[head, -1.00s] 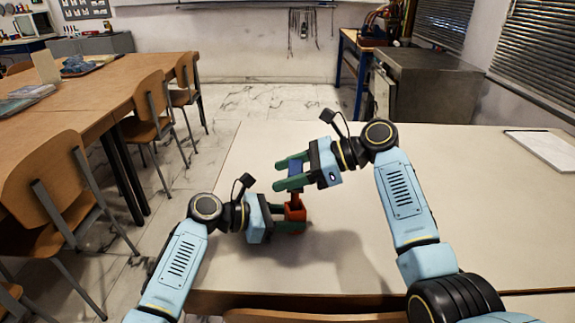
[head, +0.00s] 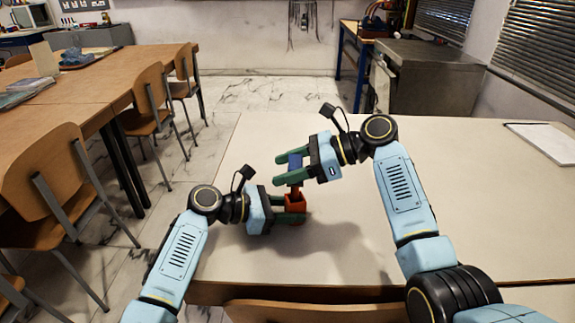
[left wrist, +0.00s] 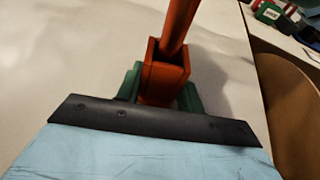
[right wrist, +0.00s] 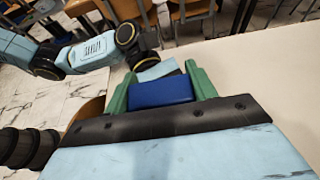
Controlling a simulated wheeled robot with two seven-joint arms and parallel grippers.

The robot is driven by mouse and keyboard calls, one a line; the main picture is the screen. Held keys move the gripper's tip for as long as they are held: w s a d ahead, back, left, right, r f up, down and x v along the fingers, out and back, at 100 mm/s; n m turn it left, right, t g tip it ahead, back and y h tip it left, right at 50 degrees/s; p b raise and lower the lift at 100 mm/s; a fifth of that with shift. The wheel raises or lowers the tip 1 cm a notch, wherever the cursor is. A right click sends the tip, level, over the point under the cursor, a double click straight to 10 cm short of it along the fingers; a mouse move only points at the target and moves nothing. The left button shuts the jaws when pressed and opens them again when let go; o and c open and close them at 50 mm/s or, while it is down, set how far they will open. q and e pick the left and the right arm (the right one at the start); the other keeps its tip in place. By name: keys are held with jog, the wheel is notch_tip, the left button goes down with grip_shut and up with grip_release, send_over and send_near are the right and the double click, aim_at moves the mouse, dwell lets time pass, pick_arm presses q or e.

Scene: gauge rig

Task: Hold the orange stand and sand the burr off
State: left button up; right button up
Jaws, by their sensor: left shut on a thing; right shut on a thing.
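The orange stand (head: 295,202) is on the white table, a squarish socket with a round post rising from it. My left gripper (head: 290,209) is shut on the socket, and its green fingers flank it in the left wrist view (left wrist: 163,88). My right gripper (head: 286,169) is shut on a blue block (head: 295,160), which sits between its green fingers in the right wrist view (right wrist: 162,91). The block is above the stand, near the top of the post. The post's top end and any burr are hidden, so I cannot tell whether the block touches it.
A brown chair back (head: 300,312) is at the near edge. Wooden chairs (head: 50,185) and a long wooden table (head: 80,105) stand to the left.

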jog(key=shift+f, duration=0.4)
jog(key=shift+w, duration=0.1)
jog(key=shift+w+f, duration=0.1)
jog(key=shift+w, duration=0.6)
jog(key=shift+s+f, duration=0.1)
jog(key=shift+s, duration=0.05)
jog(key=shift+s+f, duration=0.1)
jog(key=shift+s, duration=1.45)
jog(key=shift+w+d, duration=0.1)
jog(key=shift+w, duration=1.55)
